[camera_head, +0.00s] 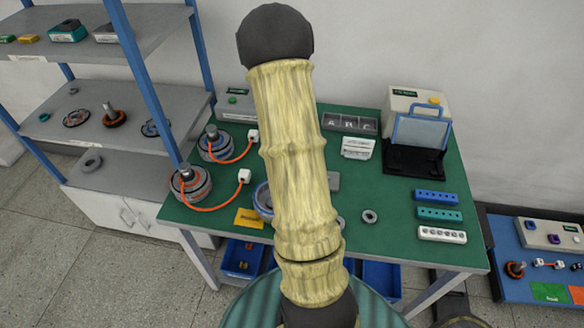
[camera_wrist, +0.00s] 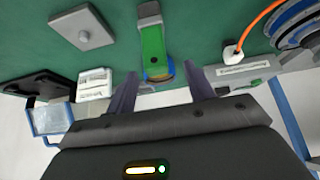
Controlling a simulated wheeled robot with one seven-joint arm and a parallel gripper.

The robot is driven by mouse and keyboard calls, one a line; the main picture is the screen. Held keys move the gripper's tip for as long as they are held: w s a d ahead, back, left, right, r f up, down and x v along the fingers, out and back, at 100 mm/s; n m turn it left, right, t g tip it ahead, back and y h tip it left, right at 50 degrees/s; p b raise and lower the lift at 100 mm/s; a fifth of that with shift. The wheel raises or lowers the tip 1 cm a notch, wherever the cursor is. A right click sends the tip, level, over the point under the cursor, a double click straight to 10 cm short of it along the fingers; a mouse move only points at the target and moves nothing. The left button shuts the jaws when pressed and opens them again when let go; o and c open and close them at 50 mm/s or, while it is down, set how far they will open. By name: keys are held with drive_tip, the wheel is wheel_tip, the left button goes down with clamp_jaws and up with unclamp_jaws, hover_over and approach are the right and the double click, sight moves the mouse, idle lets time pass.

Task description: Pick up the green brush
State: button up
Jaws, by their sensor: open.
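A green object (camera_wrist: 153,45), which looks like the green brush, lies on the green tabletop in the wrist view. I cannot tell how high the fingers are above the table. In the head view my arm hides the brush and the gripper.
The green table (camera_head: 300,240) holds motors with orange cables (camera_head: 190,185), a grey plate (camera_wrist: 85,27), a white block (camera_wrist: 95,83), a black stand (camera_head: 415,160) and coloured socket strips (camera_head: 439,214). Shelves (camera_head: 95,130) stand left, a wall behind.

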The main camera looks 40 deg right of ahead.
drive_tip(key=shift+w+f, duration=0.1)
drive_tip(key=shift+f, duration=0.1)
drive_tip(key=shift+d+f, duration=0.1)
drive_tip(key=shift+s+p+x, duration=0.15)
drive_tip(key=shift+p+x, duration=0.1)
drive_tip(key=shift+x, duration=1)
drive_tip(key=shift+s+p+x, duration=0.15)
drive_tip(key=shift+p+x, duration=0.05)
drive_tip(key=shift+x, duration=1.05)
drive_tip(key=shift+f, duration=0.2)
drive_tip(key=shift+c, duration=0.4)
drive_tip(key=c, duration=0.9)
